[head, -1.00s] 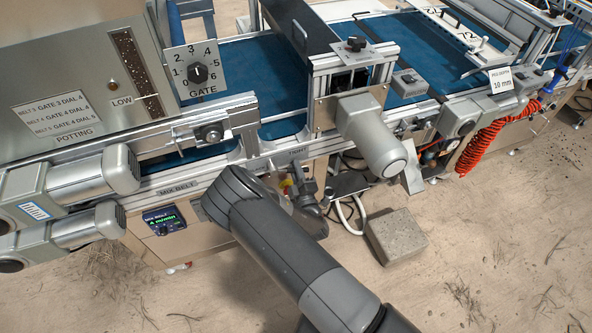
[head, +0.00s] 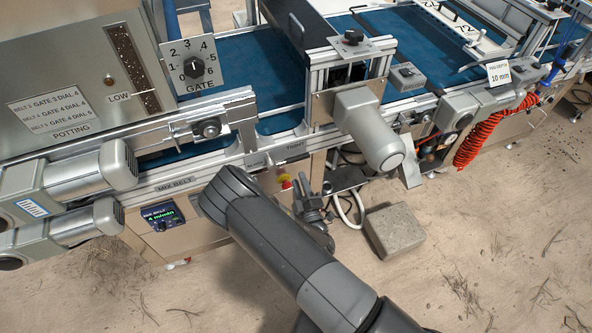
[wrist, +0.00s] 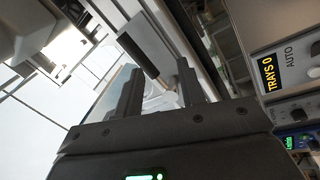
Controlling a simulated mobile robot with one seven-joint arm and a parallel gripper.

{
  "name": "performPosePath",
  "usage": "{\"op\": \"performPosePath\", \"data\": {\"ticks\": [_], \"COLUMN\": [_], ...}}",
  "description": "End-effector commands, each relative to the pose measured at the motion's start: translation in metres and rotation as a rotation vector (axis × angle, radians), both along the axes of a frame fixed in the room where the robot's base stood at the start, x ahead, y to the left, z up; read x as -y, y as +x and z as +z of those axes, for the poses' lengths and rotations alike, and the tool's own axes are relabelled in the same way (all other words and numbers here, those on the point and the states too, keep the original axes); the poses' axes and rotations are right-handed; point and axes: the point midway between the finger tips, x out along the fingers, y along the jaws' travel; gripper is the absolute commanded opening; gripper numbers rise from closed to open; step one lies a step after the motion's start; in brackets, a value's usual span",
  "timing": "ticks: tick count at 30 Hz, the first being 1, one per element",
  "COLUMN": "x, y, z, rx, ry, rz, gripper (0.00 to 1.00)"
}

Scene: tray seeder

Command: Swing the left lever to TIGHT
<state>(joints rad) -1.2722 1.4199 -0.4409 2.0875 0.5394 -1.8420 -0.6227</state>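The TIGHT label (head: 296,146) sits on the machine's front rail in the head view, just above my arm. I cannot make out the left lever there; my arm covers part of that area. In the wrist view, a black cylindrical handle (wrist: 138,55), which looks like a lever grip, lies beyond my fingertips against a pale metal plate. My gripper (wrist: 160,85) is open, its two dark fingers apart. The handle's near end points into the space ahead of the fingers. No contact shows, and nothing is visibly held.
A MIX BELT display (head: 163,215) is left of my arm. A motor (head: 370,128) juts out right of the TIGHT label. A grey block (head: 395,231) lies on the floor. In the wrist view, a TRAYS control panel (wrist: 288,68) stands close on the right.

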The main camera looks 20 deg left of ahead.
Motion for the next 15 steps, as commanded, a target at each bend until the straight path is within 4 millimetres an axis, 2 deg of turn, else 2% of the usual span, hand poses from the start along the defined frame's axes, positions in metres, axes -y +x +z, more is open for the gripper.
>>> {"op": "performPosePath", "data": {"ticks": [6,15], "x": [0.020,0.024], "y": [-0.023,-0.028], "z": [-0.006,-0.006], "rx": [0.000,0.002], "ry": [-0.001,0.001], "rz": [0.000,-0.001], "gripper": [0.36,0.36]}}
